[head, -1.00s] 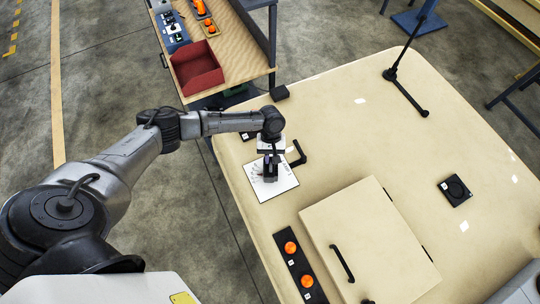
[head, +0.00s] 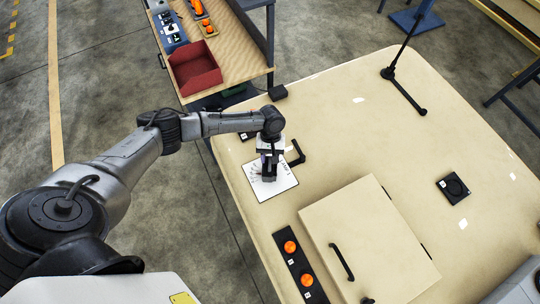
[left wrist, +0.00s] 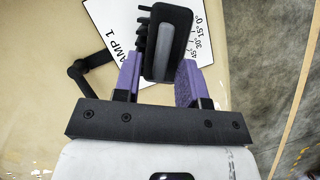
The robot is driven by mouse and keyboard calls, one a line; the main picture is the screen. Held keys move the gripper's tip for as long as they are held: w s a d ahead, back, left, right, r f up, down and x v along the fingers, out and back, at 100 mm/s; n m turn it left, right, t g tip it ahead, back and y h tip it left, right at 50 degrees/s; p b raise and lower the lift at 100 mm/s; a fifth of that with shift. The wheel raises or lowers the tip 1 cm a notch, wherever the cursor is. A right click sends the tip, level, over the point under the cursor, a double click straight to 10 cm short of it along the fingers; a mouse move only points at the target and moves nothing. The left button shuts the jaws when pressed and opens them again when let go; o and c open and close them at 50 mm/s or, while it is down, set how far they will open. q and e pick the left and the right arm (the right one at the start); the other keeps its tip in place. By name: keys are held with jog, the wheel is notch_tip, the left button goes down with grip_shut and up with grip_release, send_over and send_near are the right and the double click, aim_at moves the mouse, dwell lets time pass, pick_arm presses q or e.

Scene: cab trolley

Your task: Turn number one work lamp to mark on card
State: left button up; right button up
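The number one work lamp shows in the left wrist view as a black ribbed head (left wrist: 166,42) with a grey strip. Its black jointed arm (left wrist: 88,68) reaches off to the left; in the head view a bit of this arm (head: 296,153) shows beside my gripper. The white card (head: 282,187) lies below, and its angle marks (left wrist: 203,30) and "AMP 1" lettering show in the left wrist view. My left gripper (head: 269,177) is over the card, its purple fingers (left wrist: 160,75) on either side of the lamp head. Contact is unclear. My right gripper is out of view.
A closed panel (head: 368,240) with a black handle and a black strip (head: 299,270) with orange buttons are nearer me on the table. Another jointed arm (head: 405,92) and a black square piece (head: 453,188) are farther right. A red bin (head: 195,70) stands on a side bench.

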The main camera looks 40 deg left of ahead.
pick_arm(q)
jog(key=b+v, duration=0.2)
jog(key=v, duration=1.2)
jog(key=shift+s+d, duration=0.1)
dwell(0.4)
